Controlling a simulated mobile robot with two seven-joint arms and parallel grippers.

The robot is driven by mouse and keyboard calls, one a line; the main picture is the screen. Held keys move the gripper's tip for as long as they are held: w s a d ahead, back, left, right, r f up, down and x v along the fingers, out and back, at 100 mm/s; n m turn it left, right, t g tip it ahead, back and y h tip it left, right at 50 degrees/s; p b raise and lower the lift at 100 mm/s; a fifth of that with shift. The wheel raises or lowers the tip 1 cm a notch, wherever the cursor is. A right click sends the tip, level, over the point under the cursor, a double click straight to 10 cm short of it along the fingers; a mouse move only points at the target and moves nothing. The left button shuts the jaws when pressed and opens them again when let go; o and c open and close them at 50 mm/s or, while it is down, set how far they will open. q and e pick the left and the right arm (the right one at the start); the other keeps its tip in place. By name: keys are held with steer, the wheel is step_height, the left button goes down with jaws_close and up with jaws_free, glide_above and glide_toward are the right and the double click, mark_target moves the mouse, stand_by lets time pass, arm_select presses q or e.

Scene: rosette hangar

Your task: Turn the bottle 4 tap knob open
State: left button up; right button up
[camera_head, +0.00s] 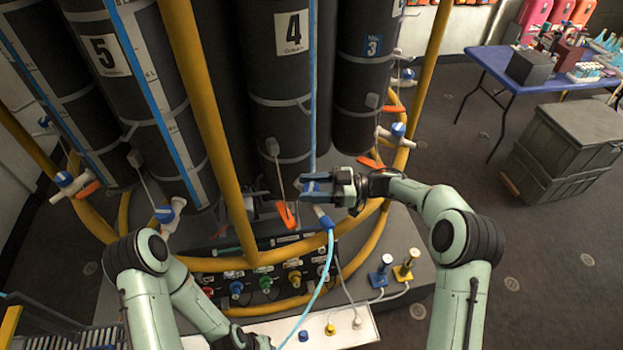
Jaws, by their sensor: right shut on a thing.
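Bottle 4 (284,120) is a tall dark cylinder with a white "4" label, standing upright in the middle of the rack. My right gripper (312,188) is at its tap, low on the bottle's right side, and is shut on the tap knob. The fingers largely cover the knob, so its turn angle cannot be read. A white and blue fitting (325,221) with a light blue hose shows just below the fingers. My left arm folds down at the lower left; its gripper is out of the picture.
A yellow pole (212,120) and curved yellow rails stand close around the bottles. An orange tag (286,214) hangs left of my right gripper. Bottle 5 (112,80) and bottle 3 (365,70) flank bottle 4.

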steer(key=n+g, duration=0.3)
steer(key=g, duration=0.1)
steer(key=shift+g+h, duration=0.3)
steer(key=shift+n+g+h, duration=0.4)
steer(key=shift+n+g, duration=0.4)
steer(key=shift+g, duration=0.2)
steer(key=shift+r+n+g+h, duration=0.1)
steer(key=shift+n+g+h, duration=0.35)
steer(key=shift+g, duration=0.45)
steer(key=o, duration=1)
steer(key=shift+c, duration=0.2)
